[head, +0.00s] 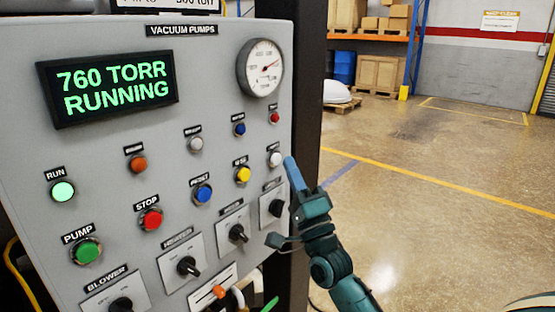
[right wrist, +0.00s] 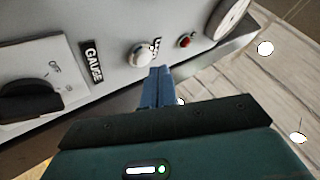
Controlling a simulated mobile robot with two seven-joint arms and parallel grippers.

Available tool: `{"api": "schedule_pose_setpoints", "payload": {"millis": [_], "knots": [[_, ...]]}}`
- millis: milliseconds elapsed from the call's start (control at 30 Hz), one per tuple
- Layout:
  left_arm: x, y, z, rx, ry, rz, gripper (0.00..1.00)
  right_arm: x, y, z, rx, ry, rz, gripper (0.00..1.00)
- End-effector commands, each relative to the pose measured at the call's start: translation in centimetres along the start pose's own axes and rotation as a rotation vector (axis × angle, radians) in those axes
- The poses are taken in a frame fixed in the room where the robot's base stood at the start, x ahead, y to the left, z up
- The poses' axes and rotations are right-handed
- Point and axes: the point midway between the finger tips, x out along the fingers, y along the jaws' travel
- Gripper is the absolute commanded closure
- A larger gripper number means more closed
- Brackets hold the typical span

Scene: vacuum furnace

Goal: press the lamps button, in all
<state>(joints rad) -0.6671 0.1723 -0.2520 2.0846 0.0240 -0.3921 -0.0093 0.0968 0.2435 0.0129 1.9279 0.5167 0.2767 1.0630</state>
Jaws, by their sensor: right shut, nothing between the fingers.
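A white round button (head: 274,158) sits near the right edge of the grey panel, under a small label too small to read. It also shows in the right wrist view (right wrist: 138,55), its label partly seen on edge. I cannot read which button is marked lamps; a pale grey button (head: 195,144) farther left also has an unreadable label. My right gripper (head: 290,164) is shut and empty, its blue fingertips just right of the white button. In the right wrist view the fingertips (right wrist: 157,76) are just below the button; I cannot tell if they touch. My left gripper is not in view.
The grey panel (head: 110,155) carries several other buttons close by, including a yellow one (head: 243,174) and a red one (head: 274,118). A rotary switch (head: 277,208) sits below the white button. A dial gauge (head: 262,67) is above. Open floor (head: 430,200) lies right.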

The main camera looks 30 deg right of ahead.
Motion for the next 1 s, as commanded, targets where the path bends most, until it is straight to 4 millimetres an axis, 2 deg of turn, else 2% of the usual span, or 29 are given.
{"api": "schedule_pose_setpoints", "payload": {"millis": [500,1000], "knots": [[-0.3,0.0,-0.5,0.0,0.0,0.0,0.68,-3.2,-2.3,-2.3,-0.001,0.0,0.001,1.0],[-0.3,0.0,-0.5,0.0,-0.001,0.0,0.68,-3.5,-2.5,-2.5,0.0,0.0,0.0,1.0]]}}
